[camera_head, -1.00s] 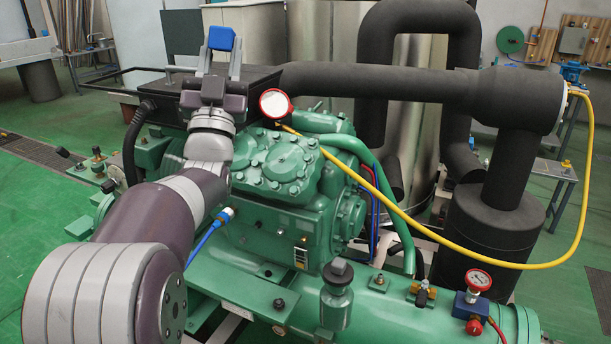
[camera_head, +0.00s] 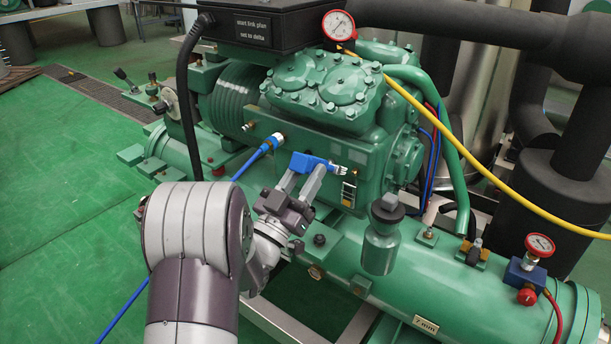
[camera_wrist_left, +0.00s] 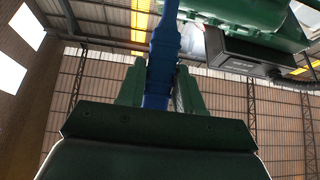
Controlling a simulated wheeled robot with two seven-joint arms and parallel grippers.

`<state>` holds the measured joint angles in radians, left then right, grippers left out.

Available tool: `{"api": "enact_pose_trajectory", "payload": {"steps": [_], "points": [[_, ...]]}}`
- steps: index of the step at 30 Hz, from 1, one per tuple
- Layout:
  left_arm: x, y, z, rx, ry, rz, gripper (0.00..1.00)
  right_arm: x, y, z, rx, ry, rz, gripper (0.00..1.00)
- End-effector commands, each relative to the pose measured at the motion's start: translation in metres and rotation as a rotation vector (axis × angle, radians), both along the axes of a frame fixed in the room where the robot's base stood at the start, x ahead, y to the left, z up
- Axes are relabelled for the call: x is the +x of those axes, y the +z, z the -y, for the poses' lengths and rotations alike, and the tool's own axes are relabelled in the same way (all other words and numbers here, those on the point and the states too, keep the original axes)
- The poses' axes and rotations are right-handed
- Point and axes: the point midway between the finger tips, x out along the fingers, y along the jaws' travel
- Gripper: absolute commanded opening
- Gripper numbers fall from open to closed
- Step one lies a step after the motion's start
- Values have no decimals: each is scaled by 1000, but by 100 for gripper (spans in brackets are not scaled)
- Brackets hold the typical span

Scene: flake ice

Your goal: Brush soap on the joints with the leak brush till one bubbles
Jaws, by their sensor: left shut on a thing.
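My left gripper (camera_head: 306,165) is shut on the leak brush (camera_head: 310,161), which has a blue handle and pale bristles at its right end. The brush is in front of the green compressor's lower side; I cannot tell whether the bristles touch it. In the left wrist view the blue handle (camera_wrist_left: 163,60) stands between the two fingers. A hose joint (camera_head: 274,141) with a blue hose is just left of the brush. Other fittings show at the red-rimmed gauge (camera_head: 338,26) and on the lower green vessel (camera_head: 429,233). No bubbles are visible. My right gripper is out of view.
The green compressor (camera_head: 300,118) fills the middle, with a black box (camera_head: 268,25) on top. A yellow hose (camera_head: 440,126) crosses at right. A second gauge (camera_head: 539,244) stands on a blue block at lower right. Green floor (camera_head: 70,190) is open at left.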

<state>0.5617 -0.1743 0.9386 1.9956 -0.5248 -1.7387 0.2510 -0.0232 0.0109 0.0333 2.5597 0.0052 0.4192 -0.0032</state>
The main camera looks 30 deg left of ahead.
Motion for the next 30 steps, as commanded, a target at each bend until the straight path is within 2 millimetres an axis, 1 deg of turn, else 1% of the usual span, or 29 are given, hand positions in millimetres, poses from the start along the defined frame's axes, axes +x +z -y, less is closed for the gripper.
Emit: {"api": "enact_pose_trajectory", "payload": {"steps": [2, 4, 12, 16, 20, 30], "points": [[-1, 1, -1, -3, -10, -11, 0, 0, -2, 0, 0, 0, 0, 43], [5, 0, 1, -2, -12, -11, 0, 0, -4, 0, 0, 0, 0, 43], [37, -1, 3, -2, -12, -11, 0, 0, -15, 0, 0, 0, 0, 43], [47, 0, 4, -2, -11, -10, 0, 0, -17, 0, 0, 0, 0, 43], [52, 1, 4, -2, -10, -11, 0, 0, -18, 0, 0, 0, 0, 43], [52, 1, 4, -2, -10, -11, 0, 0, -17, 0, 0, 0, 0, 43]]}}
